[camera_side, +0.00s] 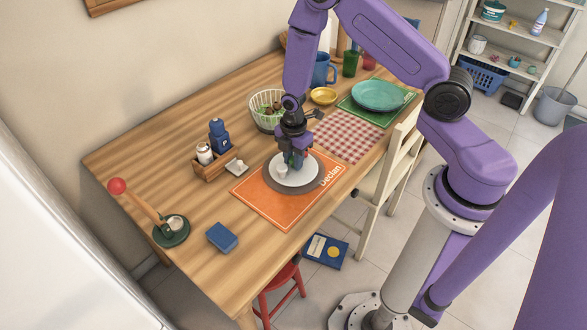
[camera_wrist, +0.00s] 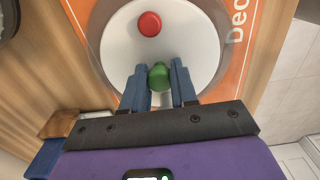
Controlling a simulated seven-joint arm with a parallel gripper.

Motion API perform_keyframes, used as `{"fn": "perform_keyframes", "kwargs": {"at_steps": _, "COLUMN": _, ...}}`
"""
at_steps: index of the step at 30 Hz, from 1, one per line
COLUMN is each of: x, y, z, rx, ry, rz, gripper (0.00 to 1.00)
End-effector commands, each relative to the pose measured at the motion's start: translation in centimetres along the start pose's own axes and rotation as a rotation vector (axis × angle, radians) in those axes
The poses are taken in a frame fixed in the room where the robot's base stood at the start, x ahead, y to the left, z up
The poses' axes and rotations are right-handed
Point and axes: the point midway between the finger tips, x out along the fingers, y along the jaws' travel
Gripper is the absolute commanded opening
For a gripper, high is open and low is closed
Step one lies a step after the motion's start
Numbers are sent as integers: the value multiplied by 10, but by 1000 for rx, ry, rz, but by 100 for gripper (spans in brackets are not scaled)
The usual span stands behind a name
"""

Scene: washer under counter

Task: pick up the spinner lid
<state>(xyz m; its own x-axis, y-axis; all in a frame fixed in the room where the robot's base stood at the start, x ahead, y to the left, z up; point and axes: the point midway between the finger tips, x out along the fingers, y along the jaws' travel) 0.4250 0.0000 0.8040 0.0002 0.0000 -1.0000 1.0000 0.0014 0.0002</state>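The spinner lid (camera_side: 301,182) is a round white disc with a grey rim, lying level over the orange placemat. In the wrist view the lid (camera_wrist: 115,45) carries a red button (camera_wrist: 149,23) and a green knob (camera_wrist: 158,77). My gripper (camera_side: 295,166) points down over the lid. In the wrist view my gripper's blue fingers (camera_wrist: 159,73) are on either side of the green knob, which fills the gap between them; they look shut on it. A small white upright part (camera_side: 281,171) shows beside the fingers. The fingertips' far side is hidden.
The orange placemat (camera_side: 254,196) is under the lid. A wooden caddy (camera_side: 213,166) with bottles stands to its left, with a small dish (camera_side: 237,167) beside it. A white basket (camera_side: 266,112) with greens is behind my gripper. A chair (camera_side: 385,172) stands at the right table edge.

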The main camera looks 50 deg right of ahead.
Motion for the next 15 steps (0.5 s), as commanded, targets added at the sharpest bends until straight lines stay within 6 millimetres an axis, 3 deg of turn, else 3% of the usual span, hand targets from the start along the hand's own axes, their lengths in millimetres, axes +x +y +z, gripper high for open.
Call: {"fn": "perform_keyframes", "kwargs": {"at_steps": 15, "x": -11, "y": 1, "z": 0, "rx": 0, "ry": 0, "rz": 2, "gripper": 0}}
